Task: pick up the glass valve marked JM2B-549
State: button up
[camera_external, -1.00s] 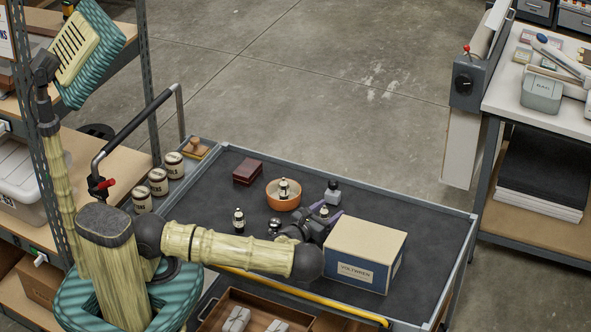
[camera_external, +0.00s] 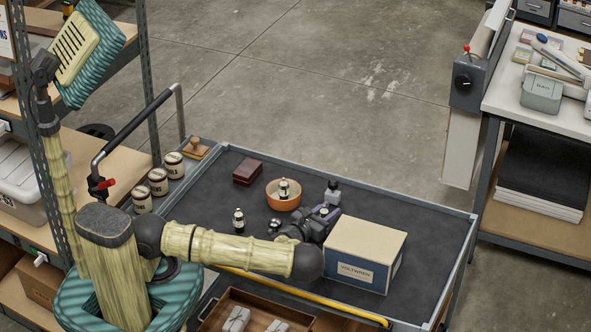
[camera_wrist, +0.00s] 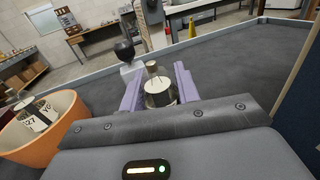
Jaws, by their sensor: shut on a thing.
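My gripper (camera_external: 324,216) is low over the cart, beside the cream box. In the wrist view its purple fingers (camera_wrist: 159,92) are shut on a small glass valve (camera_wrist: 159,90) with a pale top and dark rim; its marking cannot be read. In the external view the held valve is mostly hidden by my gripper. Another valve (camera_external: 284,188) stands in an orange bowl (camera_external: 284,203); in the wrist view its label (camera_wrist: 33,118) shows partly, with "27" legible. A third dark valve with a pale label (camera_external: 239,221) stands left of my gripper.
The cream box (camera_external: 365,254) is close on the right of my gripper. A grey piece with a dark knob (camera_external: 333,191) stands just behind it. A dark red box (camera_external: 248,172) and several labelled jars (camera_external: 158,182) are farther left. The cart's back right is clear.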

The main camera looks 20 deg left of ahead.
notch_tip(320, 180, up, 10)
jog(key=shift+f+b, duration=0.1)
jog(key=shift+b, duration=0.5)
